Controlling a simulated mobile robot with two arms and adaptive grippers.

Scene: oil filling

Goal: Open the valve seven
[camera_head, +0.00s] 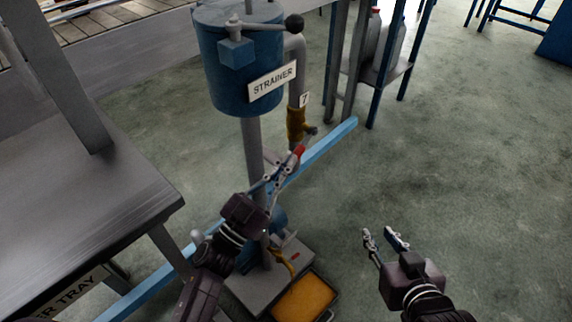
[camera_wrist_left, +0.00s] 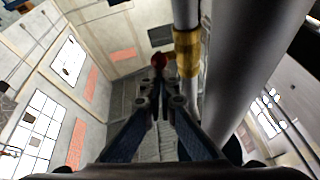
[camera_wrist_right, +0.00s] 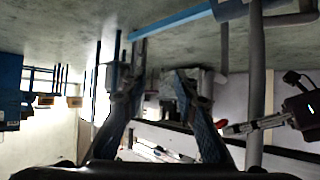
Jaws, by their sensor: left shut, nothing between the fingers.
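Valve seven is a brass valve (camera_head: 296,124) on a vertical grey pipe beneath a label reading 7, beside the blue strainer tank. Its lever has a red end (camera_head: 299,150). My left gripper (camera_head: 284,170) is shut and empty, its tips just below the red end; I cannot tell whether they touch. In the left wrist view, the red end (camera_wrist_left: 159,60) is just beyond the shut fingertips (camera_wrist_left: 158,82), with the brass valve (camera_wrist_left: 187,52) to its right. My right gripper (camera_head: 381,236) is open and empty over the floor, away from the valve.
The strainer tank (camera_head: 233,82) stands on a thick grey post. An orange tray (camera_head: 305,298) lies at its base. A dark table (camera_head: 75,200) is at left. A light-blue beam (camera_head: 325,150) runs behind the post.

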